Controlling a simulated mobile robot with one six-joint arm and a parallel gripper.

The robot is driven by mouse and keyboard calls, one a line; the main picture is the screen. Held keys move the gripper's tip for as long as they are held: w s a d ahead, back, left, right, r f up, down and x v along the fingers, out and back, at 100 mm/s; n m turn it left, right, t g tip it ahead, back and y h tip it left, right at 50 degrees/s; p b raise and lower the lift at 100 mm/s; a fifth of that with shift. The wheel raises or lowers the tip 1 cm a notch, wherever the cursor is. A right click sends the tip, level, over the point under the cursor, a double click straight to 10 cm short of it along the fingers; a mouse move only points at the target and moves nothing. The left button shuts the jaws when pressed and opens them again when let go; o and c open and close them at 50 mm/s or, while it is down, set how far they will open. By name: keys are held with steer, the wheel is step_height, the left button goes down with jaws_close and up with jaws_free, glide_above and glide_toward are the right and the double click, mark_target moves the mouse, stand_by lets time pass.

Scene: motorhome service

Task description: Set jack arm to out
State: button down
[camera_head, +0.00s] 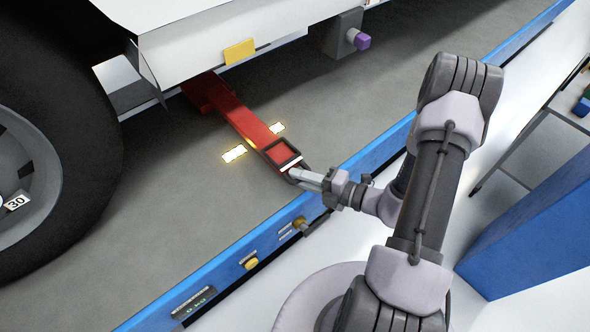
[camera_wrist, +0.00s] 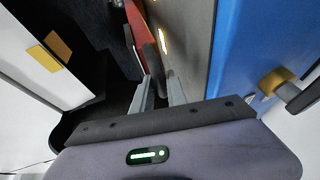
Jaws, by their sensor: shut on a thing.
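The red jack arm (camera_head: 240,118) sticks out from under the white vehicle body, low over the grey floor, toward the blue rail. Its near end has a black frame with a dark loop handle. My gripper (camera_head: 298,176) is at this end, its fingers shut on the handle. In the wrist view the red arm (camera_wrist: 132,32) runs away beyond my gripper (camera_wrist: 158,82), and the fingers partly hide the dark handle. Glowing pale marks (camera_head: 234,153) lie on the floor on both sides of the arm.
A large black wheel (camera_head: 50,130) stands at left. The blue rail (camera_head: 235,262) with knobs and a small display runs below my gripper. A grey box with a purple knob (camera_head: 362,41) hangs under the vehicle. A blue block (camera_head: 530,235) stands at right.

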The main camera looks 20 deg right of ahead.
steer(key=shift+s+f, duration=0.25)
steer(key=shift+s, duration=0.05)
steer(key=c, duration=1.4)
jaws_free()
steer(key=shift+w+r, duration=0.1)
steer(key=shift+r, duration=0.05)
steer(key=shift+s+d, duration=0.2)
steer(key=shift+d, duration=0.05)
steer(key=p+v, duration=0.3)
steer(key=v, duration=1.4)
steer(key=shift+a, duration=0.1)
